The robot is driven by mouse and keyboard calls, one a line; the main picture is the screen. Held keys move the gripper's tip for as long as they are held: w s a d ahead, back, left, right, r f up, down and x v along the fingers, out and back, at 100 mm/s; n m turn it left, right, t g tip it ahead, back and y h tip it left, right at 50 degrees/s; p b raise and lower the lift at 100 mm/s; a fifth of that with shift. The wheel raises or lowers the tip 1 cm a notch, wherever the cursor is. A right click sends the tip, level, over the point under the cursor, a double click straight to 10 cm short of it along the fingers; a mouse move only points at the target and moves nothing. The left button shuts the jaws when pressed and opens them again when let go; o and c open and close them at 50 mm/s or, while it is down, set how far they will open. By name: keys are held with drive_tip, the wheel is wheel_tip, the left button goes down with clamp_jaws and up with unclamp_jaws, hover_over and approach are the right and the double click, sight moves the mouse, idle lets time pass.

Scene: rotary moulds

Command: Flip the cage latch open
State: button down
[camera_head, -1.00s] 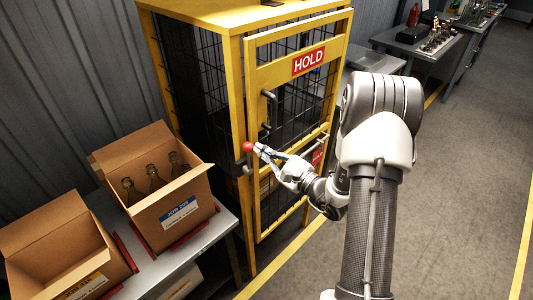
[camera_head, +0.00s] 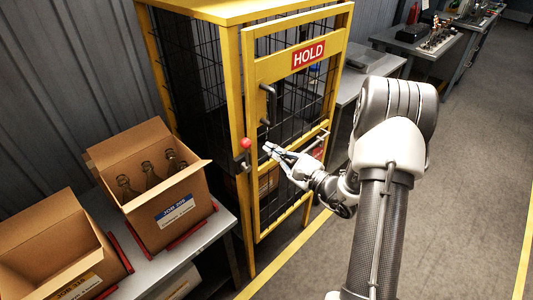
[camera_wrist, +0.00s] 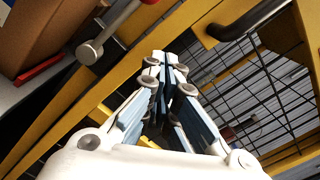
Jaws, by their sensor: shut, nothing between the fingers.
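The cage latch has a red ball knob (camera_head: 246,143) on a short lever, mounted by a dark bracket (camera_head: 241,163) on the yellow front post. The knob sits above the bracket. In the wrist view the latch's grey pivot end (camera_wrist: 90,52) and its rod lie left of my fingers, with the red part at the top edge. My gripper (camera_head: 266,148) is shut and empty, just right of the knob and apart from it, in front of the cage door (camera_head: 262,75). Its fingertips also show in the wrist view (camera_wrist: 165,60). The door looks closed.
A black door handle (camera_head: 268,103) stands above my gripper; it is close by in the wrist view (camera_wrist: 245,22). A carton of bottles (camera_head: 170,205) and another carton (camera_head: 60,250) sit on a bench at left. Open floor (camera_head: 470,200) lies right.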

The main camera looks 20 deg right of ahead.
drive_tip(key=p+v, duration=0.2)
drive_tip(key=v, duration=0.7)
drive_tip(key=shift+s, duration=0.25)
drive_tip(key=shift+d+r, duration=0.1)
drive_tip(key=s+a+r+n+g+y, duration=0.2)
drive_tip(key=s+a+r+n+g, duration=0.15)
drive_tip(key=a, duration=0.45)
drive_tip(key=s+a+r+n+g+y, duration=0.2)
drive_tip(key=s+a+r+n+g, duration=0.1)
drive_tip(key=a+n+g, duration=0.3)
drive_tip(key=s+a+r+n+g+y, duration=0.2)
drive_tip(key=s+a+r+n+g, duration=0.15)
drive_tip(key=a, duration=0.55)
drive_tip(key=s+a+n+g+h, duration=0.1)
drive_tip(key=s+n+g+h, duration=0.3)
drive_tip(key=s+n+h, duration=0.5)
drive_tip(key=s+d+r+n+t+h, duration=0.2)
drive_tip(key=s+d+r+t+h, duration=0.1)
drive_tip(key=d, duration=0.3)
drive_tip(key=shift+r+t+h, duration=0.35)
drive_tip(key=shift+t+h, duration=0.05)
drive_tip(key=shift+t, duration=0.5)
